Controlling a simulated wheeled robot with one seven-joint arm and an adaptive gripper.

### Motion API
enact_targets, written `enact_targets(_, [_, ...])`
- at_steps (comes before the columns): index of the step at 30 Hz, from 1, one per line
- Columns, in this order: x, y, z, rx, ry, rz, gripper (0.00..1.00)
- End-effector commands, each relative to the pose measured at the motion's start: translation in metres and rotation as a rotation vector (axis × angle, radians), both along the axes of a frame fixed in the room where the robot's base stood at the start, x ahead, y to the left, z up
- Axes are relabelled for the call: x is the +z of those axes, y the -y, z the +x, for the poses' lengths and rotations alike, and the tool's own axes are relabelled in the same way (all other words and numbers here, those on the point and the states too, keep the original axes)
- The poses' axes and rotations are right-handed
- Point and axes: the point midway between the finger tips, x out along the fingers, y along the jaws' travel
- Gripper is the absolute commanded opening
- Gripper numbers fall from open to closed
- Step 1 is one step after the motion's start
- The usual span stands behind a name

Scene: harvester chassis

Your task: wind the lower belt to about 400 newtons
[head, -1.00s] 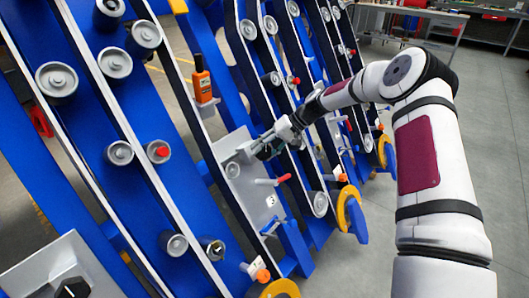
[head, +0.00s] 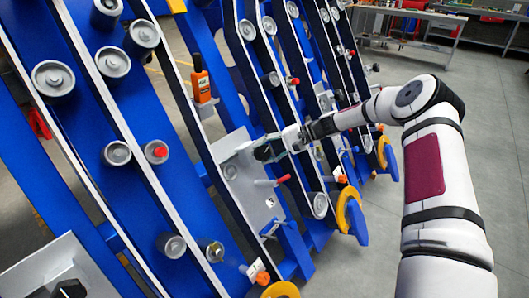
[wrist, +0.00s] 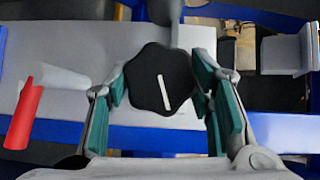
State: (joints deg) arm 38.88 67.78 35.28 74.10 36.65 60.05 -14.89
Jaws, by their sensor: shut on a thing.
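My gripper (head: 266,150) is at the upper part of a grey plate (head: 240,185) on the blue chassis. In the wrist view, a black lobed knob (wrist: 160,80) with a white stripe sits between the teal finger pads of my gripper (wrist: 170,100), which is shut on it. The stripe is nearly upright, leaning slightly. In the head view my fingers hide the knob. An orange handheld meter (head: 201,86) with a dark top stands on a small bracket left of and above the plate. I cannot read its display. I cannot tell which belt is the lower one.
A red-tipped pin (head: 282,179) sticks out below my gripper; its red end (wrist: 25,115) is left of my fingers in the wrist view. Grey pulleys (head: 53,78) and blue slanted beams fill the left. Yellow-rimmed wheels (head: 347,210) stand lower right. Floor at right is clear.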

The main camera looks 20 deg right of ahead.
Motion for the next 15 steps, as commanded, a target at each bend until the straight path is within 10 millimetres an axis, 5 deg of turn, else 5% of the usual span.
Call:
enact_targets(12, [-0.0009, -0.0004, -0.0007, -0.002, -0.006, 0.005, 0.2])
enact_targets(13, [-0.0009, -0.0004, -0.0007, -0.002, -0.006, 0.005, 0.5])
enact_targets(15, [-0.0009, -0.0004, -0.0007, -0.002, -0.006, 0.005, 0.66])
